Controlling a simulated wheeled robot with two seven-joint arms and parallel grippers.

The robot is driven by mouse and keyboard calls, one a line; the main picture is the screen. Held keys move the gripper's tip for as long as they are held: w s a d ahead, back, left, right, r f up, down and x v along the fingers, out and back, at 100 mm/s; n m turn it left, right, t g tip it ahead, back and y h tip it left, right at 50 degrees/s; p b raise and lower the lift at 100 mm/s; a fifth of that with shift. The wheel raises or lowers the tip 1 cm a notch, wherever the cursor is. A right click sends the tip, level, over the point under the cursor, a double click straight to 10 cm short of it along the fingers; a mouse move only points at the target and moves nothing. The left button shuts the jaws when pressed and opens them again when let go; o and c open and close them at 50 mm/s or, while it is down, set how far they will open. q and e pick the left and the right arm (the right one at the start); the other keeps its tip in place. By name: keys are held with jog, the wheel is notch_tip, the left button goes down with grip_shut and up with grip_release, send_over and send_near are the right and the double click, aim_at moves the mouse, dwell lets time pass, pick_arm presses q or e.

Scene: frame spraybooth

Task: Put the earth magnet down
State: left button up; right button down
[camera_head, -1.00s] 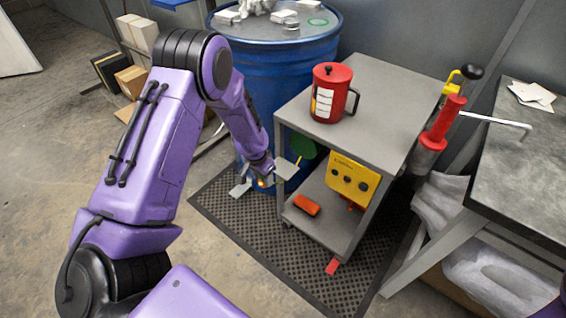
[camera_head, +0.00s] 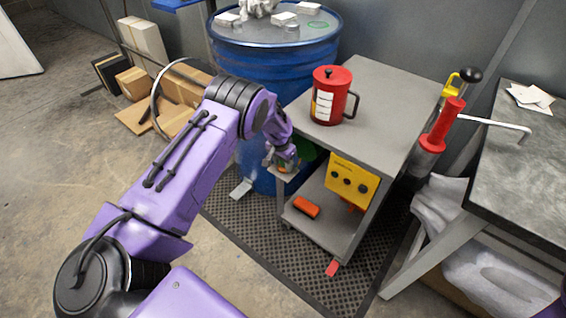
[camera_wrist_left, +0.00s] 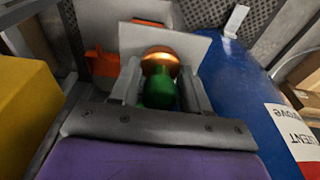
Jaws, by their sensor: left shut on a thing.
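The earth magnet (camera_wrist_left: 160,92), a green body with a copper-coloured round end, is between the two grey fingers of my left gripper (camera_wrist_left: 163,88) in the left wrist view. The gripper is shut on it. A pale flat plate (camera_wrist_left: 196,45) lies just beyond the copper end; I cannot tell whether they touch. In the head view my left gripper (camera_head: 278,165) is at the left side of the grey cart (camera_head: 385,125), below its top and beside the blue drum (camera_head: 262,75). The magnet is mostly hidden there. My right gripper is not in view.
A red lidded can (camera_head: 328,105) stands on the cart top. A yellow box (camera_head: 350,182) and an orange block (camera_head: 306,207) are at its lower level. A dark workbench (camera_head: 525,160) stands right. Cardboard boxes (camera_head: 132,82) lie left. Open floor is at the left.

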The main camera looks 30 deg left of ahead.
pick_arm(q)
jog(key=o, duration=1.2)
notch_tip(320, 180, up, 12)
jog(key=s, duration=0.2)
jog(key=n, duration=0.2)
send_near(280, 170)
jog(key=s+d+f, duration=0.2)
jog(key=s+f, duration=0.2)
jog(key=f, duration=0.1)
jog(key=s+d+f+n+y, duration=0.2)
jog(key=s+d+f+n, duration=0.1)
jog(key=s+f, duration=0.8)
jog(key=s+r+n, duration=0.1)
jog(key=s, duration=0.5)
jog(key=s+d+r+n+t+y, duration=0.1)
jog(key=s, duration=0.6)
jog(key=s+d+r, duration=0.1)
jog(key=s, duration=0.6)
jog(key=shift+s+d+n+y, duration=0.1)
jog(key=shift+d+n+y, duration=0.05)
jog(key=shift+n+y, duration=0.2)
